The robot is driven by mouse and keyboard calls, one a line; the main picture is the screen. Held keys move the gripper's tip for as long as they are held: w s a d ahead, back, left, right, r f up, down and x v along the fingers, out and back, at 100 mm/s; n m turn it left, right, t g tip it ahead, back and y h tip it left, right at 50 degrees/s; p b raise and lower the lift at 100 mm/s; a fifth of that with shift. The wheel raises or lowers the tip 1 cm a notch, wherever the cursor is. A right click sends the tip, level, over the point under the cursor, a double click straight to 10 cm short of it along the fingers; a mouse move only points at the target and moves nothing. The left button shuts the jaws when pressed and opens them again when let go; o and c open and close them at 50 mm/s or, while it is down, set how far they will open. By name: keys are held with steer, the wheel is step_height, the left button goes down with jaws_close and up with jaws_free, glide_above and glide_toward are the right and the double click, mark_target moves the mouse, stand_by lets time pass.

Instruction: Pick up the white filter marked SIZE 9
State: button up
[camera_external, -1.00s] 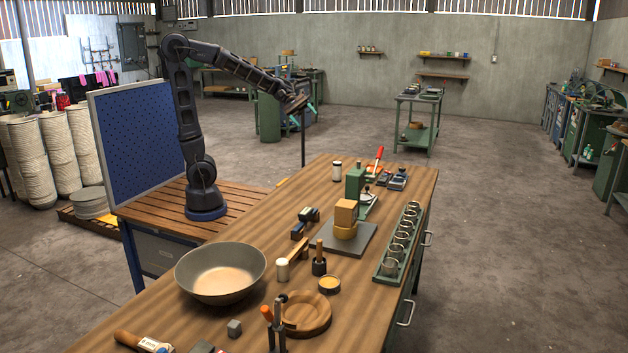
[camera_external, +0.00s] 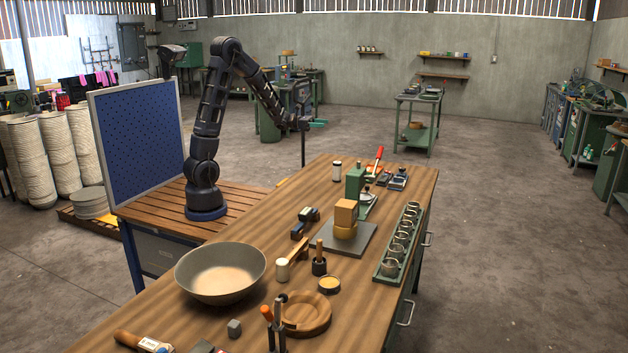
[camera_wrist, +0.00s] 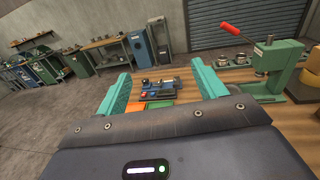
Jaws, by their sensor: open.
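My gripper (camera_external: 313,124) hangs in the air beyond the far end of the wooden workbench (camera_external: 345,300) in the external view. In the wrist view its two teal fingers are spread wide, and the gripper (camera_wrist: 160,76) is open and empty. I cannot read any SIZE 9 marking in either view. A small white cylinder with dark bands (camera_external: 337,171) stands upright near the bench's far left edge, apart from my gripper. I cannot tell whether it is the filter.
A green press (camera_external: 356,185) with a red lever stands on the bench; it also shows in the wrist view (camera_wrist: 275,72). Small blue-grey devices (camera_wrist: 158,90) lie between the fingers' lines of sight. A large bowl (camera_external: 221,272), wooden ring (camera_external: 307,315) and green cup rack (camera_external: 402,243) crowd the bench.

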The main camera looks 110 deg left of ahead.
glide_toward(340, 168)
steer(key=w, duration=0.1)
steer(key=w+a, duration=0.1)
steer(key=w+a+f, duration=0.1)
steer(key=w, duration=0.1)
steer(key=shift+w+a+f, duration=0.1)
steer(key=shift+w+a+r, duration=0.1)
steer(key=shift+w+a, duration=0.05)
steer(key=shift+w, duration=1.2)
steer(key=shift+w+a+r, duration=0.1)
steer(key=shift+w, duration=1.25)
steer(key=c, duration=1.1)
steer(key=shift+r, duration=0.15)
